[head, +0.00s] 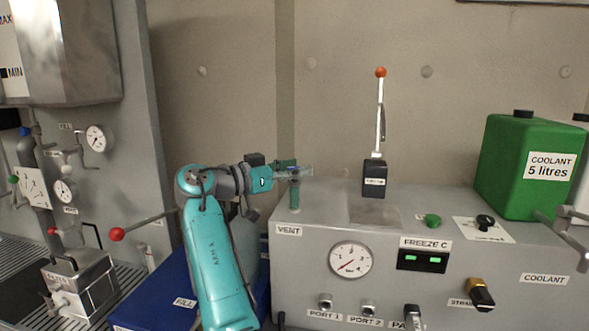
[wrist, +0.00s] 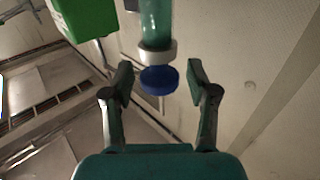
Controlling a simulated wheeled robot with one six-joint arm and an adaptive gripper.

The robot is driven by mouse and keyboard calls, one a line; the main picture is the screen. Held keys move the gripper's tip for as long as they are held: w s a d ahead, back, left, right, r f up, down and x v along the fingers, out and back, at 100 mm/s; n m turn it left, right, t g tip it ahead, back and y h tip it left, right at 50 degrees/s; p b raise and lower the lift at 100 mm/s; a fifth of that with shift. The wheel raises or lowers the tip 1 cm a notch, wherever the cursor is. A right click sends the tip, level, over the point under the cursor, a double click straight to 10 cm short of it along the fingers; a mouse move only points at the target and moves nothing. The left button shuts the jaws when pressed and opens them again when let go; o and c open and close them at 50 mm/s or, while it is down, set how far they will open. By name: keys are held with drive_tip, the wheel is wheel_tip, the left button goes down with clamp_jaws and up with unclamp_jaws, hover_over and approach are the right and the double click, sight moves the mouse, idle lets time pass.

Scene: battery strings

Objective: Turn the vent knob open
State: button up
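The vent knob is a round blue cap (wrist: 159,80) on a green post with a grey collar (wrist: 158,55), seen in the wrist view. In the head view the green post (head: 294,196) stands upright on the grey machine top, above the VENT label (head: 288,230); its knob is largely hidden by my gripper. My gripper (head: 296,171) is at the height of the post's top. In the wrist view my gripper (wrist: 160,84) is open, one finger on each side of the blue knob, with a visible gap on both sides. It holds nothing.
A red-tipped lever (head: 380,110) stands upright on the machine, right of the post. A green coolant canister (head: 510,180) is at the far right. A red-ended rod (head: 118,234) sticks out left of my arm. A blue box (head: 160,295) lies below it. A concrete wall is behind.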

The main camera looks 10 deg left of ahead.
drive_tip(key=v, duration=1.2)
idle(0.3)
